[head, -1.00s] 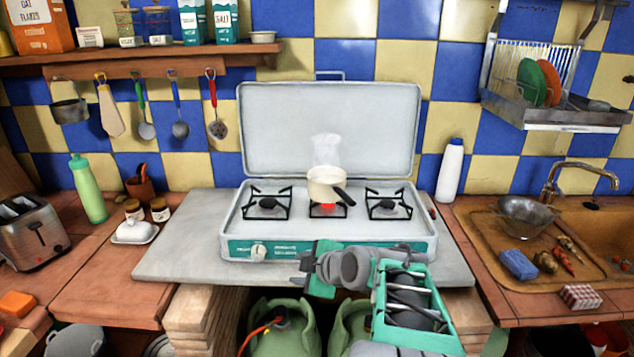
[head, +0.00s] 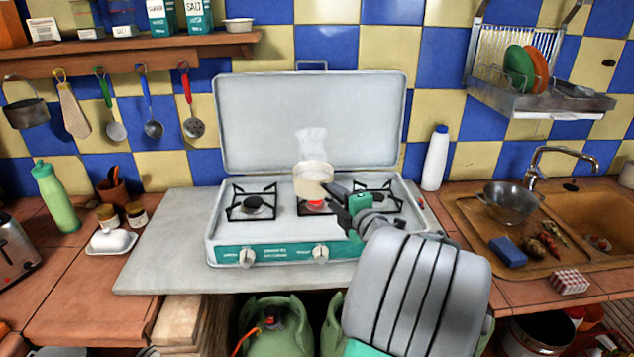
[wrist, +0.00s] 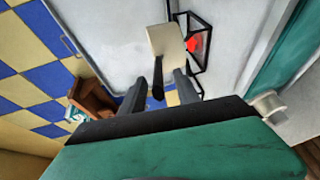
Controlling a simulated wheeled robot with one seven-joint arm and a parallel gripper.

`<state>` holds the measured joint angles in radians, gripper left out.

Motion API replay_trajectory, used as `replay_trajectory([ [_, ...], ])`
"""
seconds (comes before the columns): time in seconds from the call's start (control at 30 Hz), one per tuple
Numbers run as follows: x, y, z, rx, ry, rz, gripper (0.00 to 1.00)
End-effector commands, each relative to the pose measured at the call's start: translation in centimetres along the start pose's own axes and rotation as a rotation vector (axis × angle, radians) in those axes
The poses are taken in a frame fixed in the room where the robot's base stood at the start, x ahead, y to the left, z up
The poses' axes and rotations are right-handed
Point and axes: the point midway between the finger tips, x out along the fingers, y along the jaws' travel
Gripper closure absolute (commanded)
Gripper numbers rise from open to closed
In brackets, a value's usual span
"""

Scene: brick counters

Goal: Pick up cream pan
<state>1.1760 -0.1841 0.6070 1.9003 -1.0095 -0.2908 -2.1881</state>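The stove's raised lid (head: 310,120) stands behind the pan. Empty burners flank it, the left one (head: 253,203) clear and the right one (head: 372,197) close to my gripper. A white bottle (head: 435,158) stands right of the stove. A utensil shelf (head: 130,52) hangs at upper left.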

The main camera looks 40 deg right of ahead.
Motion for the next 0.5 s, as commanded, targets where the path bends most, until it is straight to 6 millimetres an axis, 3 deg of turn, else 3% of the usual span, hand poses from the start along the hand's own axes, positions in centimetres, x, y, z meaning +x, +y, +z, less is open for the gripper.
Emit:
replay_trajectory([
  [0.1,2.2,0.3,-0.1,0.002,0.004,-0.002,0.62],
  [0.2,3.0,0.1,0.0,0.001,0.0,-0.001,0.62],
  [0.4,3.0,0.0,0.2,0.0,-0.003,0.0,0.63],
  [0.5,3.0,0.0,0.2,0.0,-0.003,0.0,0.71],
])
